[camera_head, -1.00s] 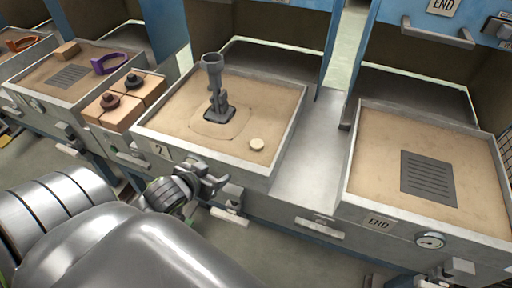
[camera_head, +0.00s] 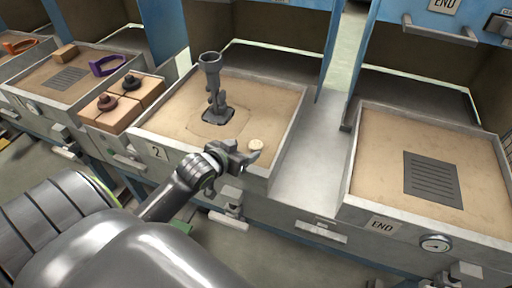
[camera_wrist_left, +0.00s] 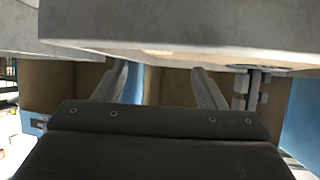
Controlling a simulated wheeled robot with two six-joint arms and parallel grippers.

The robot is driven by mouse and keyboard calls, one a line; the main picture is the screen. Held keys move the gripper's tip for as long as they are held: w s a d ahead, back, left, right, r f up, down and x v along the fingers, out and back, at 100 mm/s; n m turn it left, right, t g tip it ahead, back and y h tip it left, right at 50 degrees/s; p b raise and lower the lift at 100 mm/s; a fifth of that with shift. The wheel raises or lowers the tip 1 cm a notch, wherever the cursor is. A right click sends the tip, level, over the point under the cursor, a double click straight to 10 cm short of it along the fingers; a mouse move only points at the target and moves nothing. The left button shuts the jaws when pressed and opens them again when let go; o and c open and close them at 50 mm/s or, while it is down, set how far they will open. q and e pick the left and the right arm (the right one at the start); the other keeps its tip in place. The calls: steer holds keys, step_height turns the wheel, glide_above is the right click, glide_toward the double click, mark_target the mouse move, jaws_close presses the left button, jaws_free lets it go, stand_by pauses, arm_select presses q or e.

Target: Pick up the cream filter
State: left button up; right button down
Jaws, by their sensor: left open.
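The cream filter (camera_head: 256,144) is a small pale disc lying on the sandy bed of station 2 (camera_head: 186,120), near its front right corner. My left gripper (camera_head: 247,157) is open and over the front rim of this station, just in front of the filter and a little to its left. It looks apart from the filter. In the left wrist view both fingers of the gripper (camera_wrist_left: 160,82) stand apart with nothing between them. I cannot make out the filter in that view. My right gripper is not in view.
A grey funnel-topped fixture (camera_head: 211,80) stands in station 2, behind the filter. Two wooden blocks with knobs (camera_head: 119,104) sit to the left. The END station (camera_head: 385,150) with a dark grille is at right. The steel surface (camera_head: 305,155) between stations is clear.

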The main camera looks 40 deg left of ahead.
mark_target(255, 146)
arm_select(q)
steer(key=x, duration=0.4)
steer(key=shift+w+d+f+b, duration=0.15)
steer(key=shift+w+f+b, duration=0.1)
steer(key=shift+f+b, duration=0.15)
steer(key=shift+w+f, duration=0.15)
steer(key=shift+w, duration=0.15)
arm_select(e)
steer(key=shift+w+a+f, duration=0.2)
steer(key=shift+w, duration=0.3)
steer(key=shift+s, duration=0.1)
arm_select(q)
steer(key=shift+c, duration=1.1)
steer(key=c, duration=0.8)
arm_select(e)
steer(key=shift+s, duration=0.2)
